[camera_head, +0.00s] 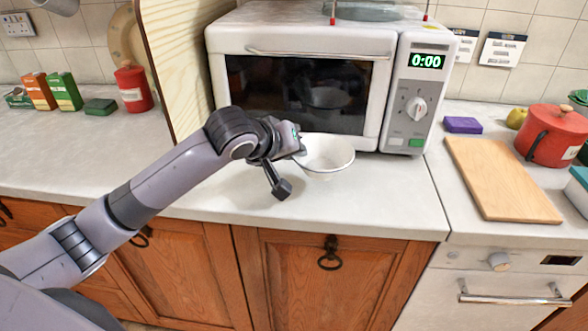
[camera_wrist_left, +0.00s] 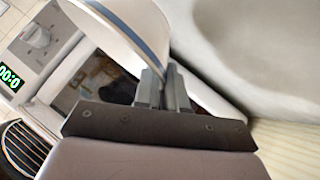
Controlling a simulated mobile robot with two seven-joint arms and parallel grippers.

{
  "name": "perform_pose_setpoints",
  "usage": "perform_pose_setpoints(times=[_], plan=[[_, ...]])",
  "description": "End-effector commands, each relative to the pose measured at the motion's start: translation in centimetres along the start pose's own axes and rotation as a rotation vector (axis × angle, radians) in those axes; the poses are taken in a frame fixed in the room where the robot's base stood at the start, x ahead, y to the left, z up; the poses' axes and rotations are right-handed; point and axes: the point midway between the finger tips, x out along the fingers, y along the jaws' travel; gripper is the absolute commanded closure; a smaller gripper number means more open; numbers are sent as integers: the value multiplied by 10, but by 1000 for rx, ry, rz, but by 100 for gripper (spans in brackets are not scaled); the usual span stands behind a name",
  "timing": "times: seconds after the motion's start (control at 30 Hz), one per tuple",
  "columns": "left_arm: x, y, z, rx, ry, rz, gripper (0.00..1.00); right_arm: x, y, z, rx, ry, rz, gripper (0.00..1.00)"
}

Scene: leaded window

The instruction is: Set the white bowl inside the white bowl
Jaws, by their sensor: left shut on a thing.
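A white bowl (camera_head: 330,153) is in front of the microwave in the head view, its open side up. My left gripper (camera_head: 299,143) is at the bowl's left rim. In the left wrist view, the left gripper's fingers (camera_wrist_left: 164,88) are shut on the rim of the white bowl (camera_wrist_left: 122,28), which shows a blue-grey band. I cannot tell whether the bowl touches the counter. Only one white bowl is clear in the head view; a second is not distinguishable. My right gripper is not in view.
The microwave (camera_head: 300,45) stands close behind the bowl, with a wooden panel (camera_head: 175,60) on its left. A cutting board (camera_head: 500,178) and a red pot (camera_head: 552,135) are at right. The counter (camera_head: 390,200) is clear in front of the microwave's right side.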

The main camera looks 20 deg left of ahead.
Motion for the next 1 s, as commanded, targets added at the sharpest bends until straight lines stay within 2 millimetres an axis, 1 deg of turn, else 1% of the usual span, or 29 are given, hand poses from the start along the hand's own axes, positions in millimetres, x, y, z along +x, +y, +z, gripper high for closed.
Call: perform_pose_setpoints(times=[0.07, 0.33, 0.77, 0.8, 0.83, 0.87, 1.0], plan=[[3, -2, 3, -1, 2, 0, 100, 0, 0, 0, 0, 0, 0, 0], [25, -21, 26, 0, 1, -1, 100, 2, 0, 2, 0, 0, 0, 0], [29, -24, 30, -1, 2, 2, 100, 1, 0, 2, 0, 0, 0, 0], [29, -24, 30, 0, 1, 0, 77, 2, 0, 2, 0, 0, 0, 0], [29, -24, 30, 0, 1, 0, 67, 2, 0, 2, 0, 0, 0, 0], [29, -24, 30, 0, 1, 0, 64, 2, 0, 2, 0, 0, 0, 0], [29, -24, 30, 0, 1, 0, 64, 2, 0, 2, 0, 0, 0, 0]])
